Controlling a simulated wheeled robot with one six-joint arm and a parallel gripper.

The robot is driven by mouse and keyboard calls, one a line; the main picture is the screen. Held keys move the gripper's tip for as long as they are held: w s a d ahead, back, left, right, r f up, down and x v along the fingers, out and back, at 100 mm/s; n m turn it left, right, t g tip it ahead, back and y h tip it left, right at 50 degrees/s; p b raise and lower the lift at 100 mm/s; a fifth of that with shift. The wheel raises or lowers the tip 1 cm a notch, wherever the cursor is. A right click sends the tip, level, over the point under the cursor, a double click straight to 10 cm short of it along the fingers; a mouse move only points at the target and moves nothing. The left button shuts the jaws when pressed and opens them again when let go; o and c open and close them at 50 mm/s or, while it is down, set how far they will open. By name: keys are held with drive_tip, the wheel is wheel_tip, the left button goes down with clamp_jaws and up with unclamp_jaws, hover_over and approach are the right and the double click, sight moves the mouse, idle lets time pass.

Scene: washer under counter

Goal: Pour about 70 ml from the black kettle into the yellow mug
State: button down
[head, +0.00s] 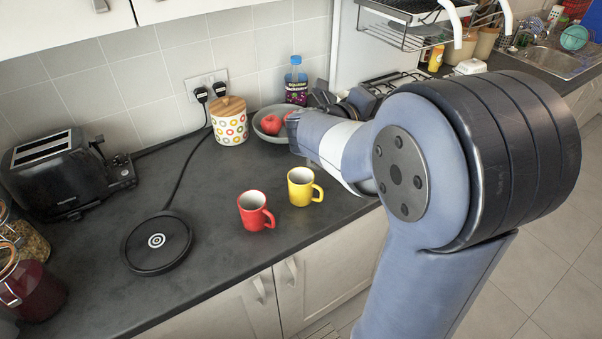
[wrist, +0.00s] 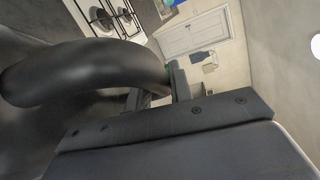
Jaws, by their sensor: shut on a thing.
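The yellow mug (head: 302,194) stands upright on the dark counter in the head view. The black kettle (wrist: 90,72) shows only in the wrist view, as a thick curved black handle across the left and middle with a dark body beside it. My gripper (wrist: 165,90) is shut on the kettle's handle; its fingers are partly hidden behind the handle. In the head view my arm covers the gripper and kettle, so the kettle's tilt and its spout's place over or beside the mug cannot be told. The mug's inside shows no clear liquid.
A red mug (head: 255,212) stands close left of the yellow one. The round black kettle base (head: 157,242) is empty. Behind are a bowl of red fruit (head: 270,124), a dotted jar (head: 229,122) and a purple bottle (head: 296,85). A toaster (head: 62,172) stands left.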

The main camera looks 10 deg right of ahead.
drive_tip(key=shift+w+a+r+n+h+p, duration=0.3)
drive_tip(key=shift+a+r+p, duration=0.25)
drive_tip(key=shift+a+p, duration=0.2)
drive_tip(key=shift+w+a+r+n+h+p, duration=0.25)
drive_tip(key=shift+a+r+p, duration=0.35)
drive_tip(key=shift+a, duration=0.15)
drive_tip(key=shift+s+d, duration=0.25)
drive_tip(key=shift+d, duration=0.25)
drive_tip(key=shift+p, duration=0.3)
idle(1.0)
